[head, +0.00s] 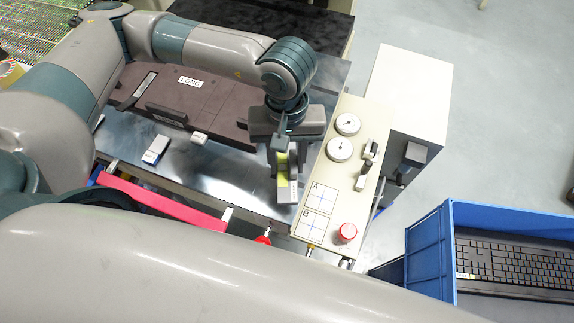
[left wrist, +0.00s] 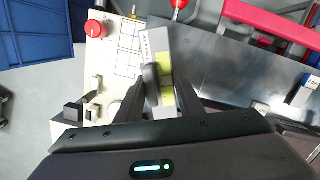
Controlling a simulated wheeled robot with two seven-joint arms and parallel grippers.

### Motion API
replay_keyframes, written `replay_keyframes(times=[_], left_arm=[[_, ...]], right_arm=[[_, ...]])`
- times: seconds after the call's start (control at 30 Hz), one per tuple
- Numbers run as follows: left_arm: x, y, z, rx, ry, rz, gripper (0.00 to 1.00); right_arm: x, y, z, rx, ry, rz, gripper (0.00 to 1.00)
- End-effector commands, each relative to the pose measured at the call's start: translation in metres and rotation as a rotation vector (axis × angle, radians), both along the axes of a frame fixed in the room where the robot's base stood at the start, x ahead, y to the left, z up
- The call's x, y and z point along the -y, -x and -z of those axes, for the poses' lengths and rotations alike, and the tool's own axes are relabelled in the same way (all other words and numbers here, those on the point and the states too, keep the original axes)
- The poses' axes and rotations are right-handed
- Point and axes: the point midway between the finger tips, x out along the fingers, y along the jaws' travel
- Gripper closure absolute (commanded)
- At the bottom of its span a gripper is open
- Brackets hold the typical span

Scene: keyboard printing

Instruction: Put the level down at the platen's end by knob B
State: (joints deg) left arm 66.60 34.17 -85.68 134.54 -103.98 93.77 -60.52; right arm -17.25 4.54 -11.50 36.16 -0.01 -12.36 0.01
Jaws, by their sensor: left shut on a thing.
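The level (head: 288,188) is a grey bar with a yellow-green middle and a white label. My left gripper (head: 283,160) is shut on it, over the right end of the steel plate (head: 240,180), beside the cream control panel. In the left wrist view the level (left wrist: 160,62) lies between the fingertips (left wrist: 163,88); its label end points away from the gripper. I cannot tell whether the level touches the plate. Squares marked A (head: 320,198) and B (head: 312,225) are on the panel just right of the level. I cannot make out which part is knob B. My right gripper is not in view.
A brown fixture marked LONG (head: 190,82) and small labelled blocks (head: 156,150) are on the steel plate to the left. A red button (head: 347,232) and two dials (head: 340,149) are on the panel. A blue crate (head: 430,240) with a keyboard (head: 515,263) stands at lower right.

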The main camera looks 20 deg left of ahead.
Motion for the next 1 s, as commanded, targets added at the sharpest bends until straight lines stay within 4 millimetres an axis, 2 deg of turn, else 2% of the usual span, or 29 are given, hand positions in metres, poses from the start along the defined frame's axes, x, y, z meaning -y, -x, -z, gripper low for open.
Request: replay_keyframes(times=[0.33, 0.7, 1.0], left_arm=[[0.000, 0.000, 0.004, -0.003, 0.000, -0.002, 0.91], [0.000, 0.000, 0.039, -0.001, 0.000, 0.000, 0.91], [0.001, 0.000, 0.041, 0.000, 0.000, 0.000, 0.91]], right_arm=[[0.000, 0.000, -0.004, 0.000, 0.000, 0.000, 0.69], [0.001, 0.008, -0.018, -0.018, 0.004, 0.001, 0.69], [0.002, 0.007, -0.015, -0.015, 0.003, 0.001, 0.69]])
